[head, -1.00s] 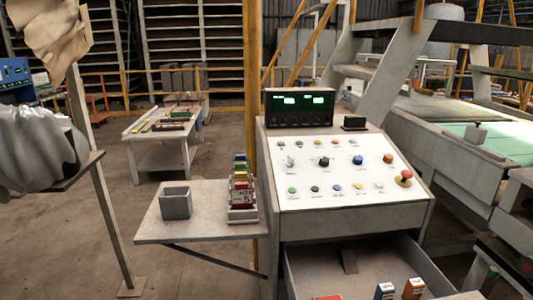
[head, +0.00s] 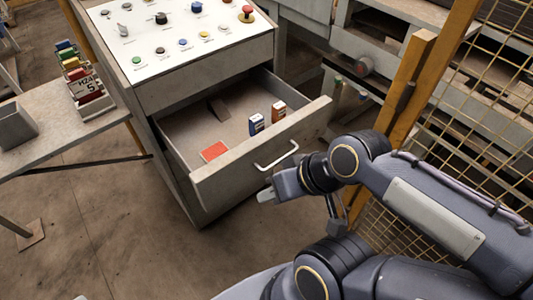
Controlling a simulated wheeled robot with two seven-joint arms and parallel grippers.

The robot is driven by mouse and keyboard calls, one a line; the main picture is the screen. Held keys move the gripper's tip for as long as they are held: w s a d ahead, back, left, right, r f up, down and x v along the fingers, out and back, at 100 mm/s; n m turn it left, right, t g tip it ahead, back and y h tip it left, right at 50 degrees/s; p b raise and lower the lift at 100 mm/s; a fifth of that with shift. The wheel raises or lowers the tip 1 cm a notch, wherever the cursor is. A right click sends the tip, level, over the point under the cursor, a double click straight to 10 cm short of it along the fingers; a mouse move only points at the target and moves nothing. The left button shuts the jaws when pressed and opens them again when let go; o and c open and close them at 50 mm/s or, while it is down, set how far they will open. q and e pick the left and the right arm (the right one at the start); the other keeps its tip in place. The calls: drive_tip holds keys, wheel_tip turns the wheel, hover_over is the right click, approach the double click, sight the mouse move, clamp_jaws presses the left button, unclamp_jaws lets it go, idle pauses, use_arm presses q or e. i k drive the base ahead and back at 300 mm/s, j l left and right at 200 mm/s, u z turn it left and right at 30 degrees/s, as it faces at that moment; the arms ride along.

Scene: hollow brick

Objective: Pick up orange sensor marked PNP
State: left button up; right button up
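An orange box-shaped sensor (head: 279,111) with a pale label stands upright in the open drawer (head: 185,128), near its front right. I cannot read its marking. A blue sensor (head: 257,125) stands just left of it. A flat orange-red piece (head: 214,151) lies further left in the drawer. My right gripper (head: 264,197) is outside the drawer, below and in front of its handle, apart from the sensors. Its fingers are small and seen edge-on, so I cannot tell whether they are open. My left gripper is out of view.
The drawer's front panel and metal handle (head: 277,157) stand between my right gripper and the sensors. A dark wedge-shaped piece (head: 219,108) lies at the drawer's back. The button panel (head: 170,30) overhangs behind. A side shelf (head: 55,130) is left; a mesh fence (head: 470,110) is right.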

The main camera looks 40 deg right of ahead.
sight(279, 109)
drive_tip(key=z, duration=1.25)
